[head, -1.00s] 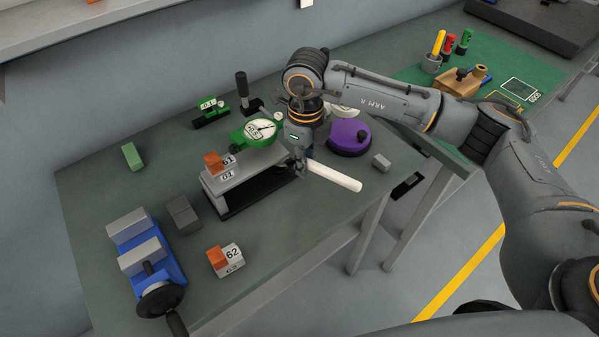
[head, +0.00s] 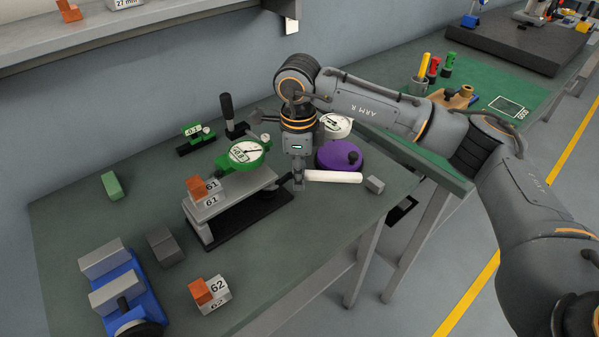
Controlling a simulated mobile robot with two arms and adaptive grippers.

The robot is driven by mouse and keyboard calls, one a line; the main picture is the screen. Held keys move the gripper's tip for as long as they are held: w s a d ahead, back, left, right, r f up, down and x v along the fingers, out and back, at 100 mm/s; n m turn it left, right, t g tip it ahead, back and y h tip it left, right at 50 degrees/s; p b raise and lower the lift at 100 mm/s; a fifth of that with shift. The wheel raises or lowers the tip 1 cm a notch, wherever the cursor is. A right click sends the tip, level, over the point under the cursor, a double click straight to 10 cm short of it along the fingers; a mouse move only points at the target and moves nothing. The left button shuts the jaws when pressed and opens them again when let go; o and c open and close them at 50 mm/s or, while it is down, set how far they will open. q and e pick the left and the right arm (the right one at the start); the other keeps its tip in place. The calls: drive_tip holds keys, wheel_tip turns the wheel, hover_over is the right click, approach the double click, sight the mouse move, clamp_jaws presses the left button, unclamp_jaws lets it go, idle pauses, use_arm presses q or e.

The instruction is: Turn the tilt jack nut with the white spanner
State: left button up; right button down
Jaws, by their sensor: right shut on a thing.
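My right gripper (head: 298,186) is shut on the white spanner (head: 336,176) at the right end of a grey tilting plate (head: 238,192). The spanner's white handle lies almost level and points right from the fingers, in front of a purple round body. Its head is hidden at the fingers. The plate stands on a black base (head: 240,226), raised above it. The jack nut is too small or hidden by the gripper to make out. My left gripper is not in view.
A block marked 61 (head: 208,190) with an orange part sits on the plate, beside a green dial gauge (head: 243,153). The purple round body (head: 331,155) and a small grey block (head: 375,184) are to the right. A blue vise (head: 128,300) and a block marked 62 (head: 216,295) are in front.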

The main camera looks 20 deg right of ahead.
sight(321, 174)
drive_tip(key=shift+s+m, duration=0.1)
drive_tip(key=shift+m, duration=0.2)
drive_tip(key=shift+s+d+b, duration=0.15)
drive_tip(key=shift+s+d, duration=0.2)
drive_tip(key=shift+d, duration=0.3)
drive_tip(key=shift+s+d+b, duration=0.1)
drive_tip(key=shift+s+d, duration=0.25)
drive_tip(key=shift+d, duration=0.3)
drive_tip(key=shift+s+d+b, duration=0.15)
drive_tip(key=shift+s+d, duration=0.2)
drive_tip(key=shift+d, duration=0.3)
drive_tip(key=shift+s+d+b, duration=0.2)
drive_tip(key=shift+s+d, duration=0.15)
drive_tip(key=shift+d, duration=0.4)
drive_tip(key=shift+s+d+b, duration=0.15)
drive_tip(key=shift+s+d, duration=0.25)
drive_tip(key=shift+d, duration=0.35)
drive_tip(key=shift+s+d+b, duration=0.2)
drive_tip(key=shift+s+d, duration=0.15)
drive_tip(key=shift+d, duration=0.4)
